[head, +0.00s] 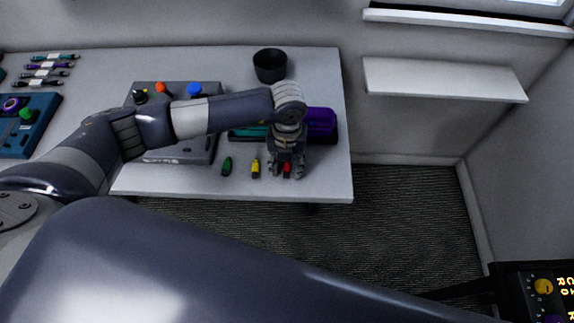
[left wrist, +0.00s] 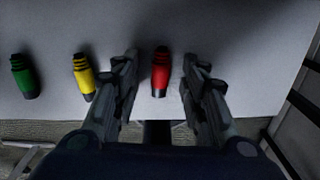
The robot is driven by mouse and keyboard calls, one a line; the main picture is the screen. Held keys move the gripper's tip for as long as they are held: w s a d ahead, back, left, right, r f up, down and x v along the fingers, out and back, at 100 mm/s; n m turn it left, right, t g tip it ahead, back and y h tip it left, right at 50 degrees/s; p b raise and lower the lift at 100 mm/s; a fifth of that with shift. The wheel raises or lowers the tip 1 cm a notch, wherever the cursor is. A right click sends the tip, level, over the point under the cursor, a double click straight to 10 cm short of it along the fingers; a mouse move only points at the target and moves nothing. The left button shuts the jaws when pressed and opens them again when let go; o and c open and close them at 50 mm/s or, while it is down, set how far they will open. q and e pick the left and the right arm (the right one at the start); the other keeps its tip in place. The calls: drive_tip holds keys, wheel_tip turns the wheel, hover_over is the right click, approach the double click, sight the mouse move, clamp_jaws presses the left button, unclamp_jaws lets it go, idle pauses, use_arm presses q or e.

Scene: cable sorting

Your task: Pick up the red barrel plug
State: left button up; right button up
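The red barrel plug (left wrist: 160,70) lies on the white table near its front edge; it also shows in the head view (head: 287,168), partly covered by my left gripper. My left gripper (head: 286,172) points down over it. In the left wrist view the two fingers of the left gripper (left wrist: 165,85) are apart, one on each side of the plug, with a gap on both sides. A yellow plug (left wrist: 83,74) and a green plug (left wrist: 25,76) lie to the left of it. My right gripper is not in view.
A purple and teal tray (head: 321,122) stands just behind the gripper. A grey box with knobs (head: 180,152) is left of the plugs, and a black cup (head: 269,66) stands at the back. The table (head: 330,185) ends close in front of the plugs.

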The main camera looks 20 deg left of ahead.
use_arm(q)
drive_tip(key=shift+c, duration=1.1)
clamp_jaws()
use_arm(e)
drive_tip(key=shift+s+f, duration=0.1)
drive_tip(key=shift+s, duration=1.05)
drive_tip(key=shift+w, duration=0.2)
